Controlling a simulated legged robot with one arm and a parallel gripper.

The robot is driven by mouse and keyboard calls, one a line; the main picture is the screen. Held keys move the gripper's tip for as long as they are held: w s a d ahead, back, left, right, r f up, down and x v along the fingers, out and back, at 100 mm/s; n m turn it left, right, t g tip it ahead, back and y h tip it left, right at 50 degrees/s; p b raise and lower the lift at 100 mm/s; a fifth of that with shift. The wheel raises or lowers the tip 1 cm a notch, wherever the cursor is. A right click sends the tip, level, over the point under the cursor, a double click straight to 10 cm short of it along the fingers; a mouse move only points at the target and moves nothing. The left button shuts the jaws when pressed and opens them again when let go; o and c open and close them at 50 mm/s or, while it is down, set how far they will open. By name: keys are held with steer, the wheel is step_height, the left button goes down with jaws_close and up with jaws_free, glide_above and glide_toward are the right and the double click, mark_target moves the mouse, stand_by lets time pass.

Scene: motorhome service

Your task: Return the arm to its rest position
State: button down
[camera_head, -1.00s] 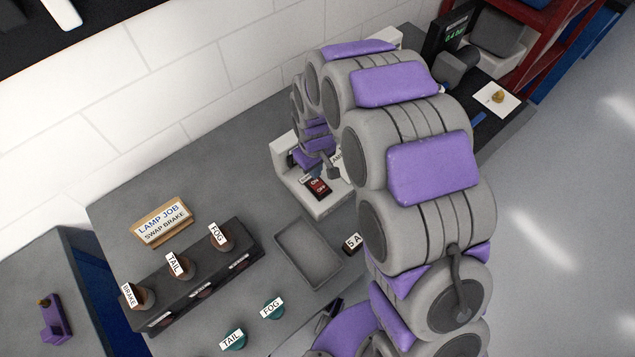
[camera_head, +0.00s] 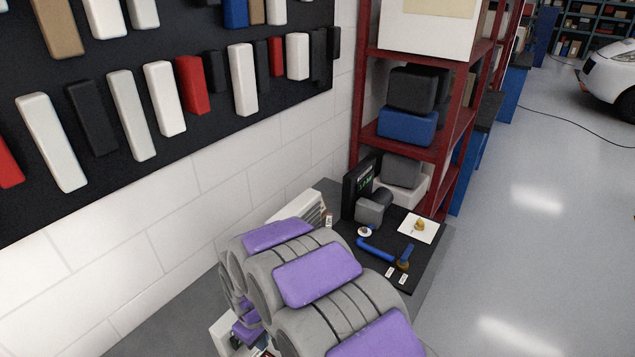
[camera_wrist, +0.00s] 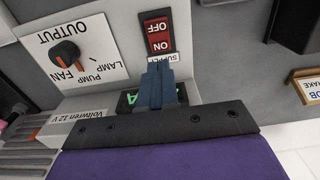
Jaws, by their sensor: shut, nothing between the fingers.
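In the wrist view my gripper (camera_wrist: 160,88) is shut and empty. Its dark fingers point at a pale panel, just below the red SUPPLY ON/OFF switch (camera_wrist: 158,36); I cannot tell whether they touch it. The fingers partly cover a small green display (camera_wrist: 133,99). An OUTPUT knob (camera_wrist: 66,52) marked LAMP, PUMP and FAN is on the left of the panel. In the head view my grey and purple arm (camera_head: 318,270) is arched over the bench at the lower middle. My gripper is hidden there.
A red shelf rack (camera_head: 362,95) stands beyond the bench, next to a white wall. A dark mat (camera_head: 415,262) on the bench holds a blue pipe (camera_head: 377,249) and a white card (camera_head: 418,228). A tool board (camera_head: 200,140) hangs at upper left. Open floor (camera_head: 530,260) lies at right.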

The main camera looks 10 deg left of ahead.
steer(key=s+d+r+m+b, duration=0.25)
steer(key=d+r, duration=0.25)
steer(key=d, duration=0.6)
steer(key=s+d+r+m+b, duration=0.25)
steer(key=d+r+m, duration=0.2)
steer(key=d, duration=0.75)
steer(key=s+d+m+g+b, duration=0.1)
steer(key=s+d+m+b, duration=0.1)
steer(key=s+d, duration=0.3)
steer(key=s+d+r+m+b, duration=0.1)
steer(key=s+d, duration=0.4)
steer(key=s, duration=0.8)
steer(key=m+b, duration=0.1)
steer(key=m, duration=0.1)
steer(key=shift+d+r+m+g, duration=0.15)
steer(key=shift+d+m+g, duration=0.15)
steer(key=shift+g, duration=0.1)
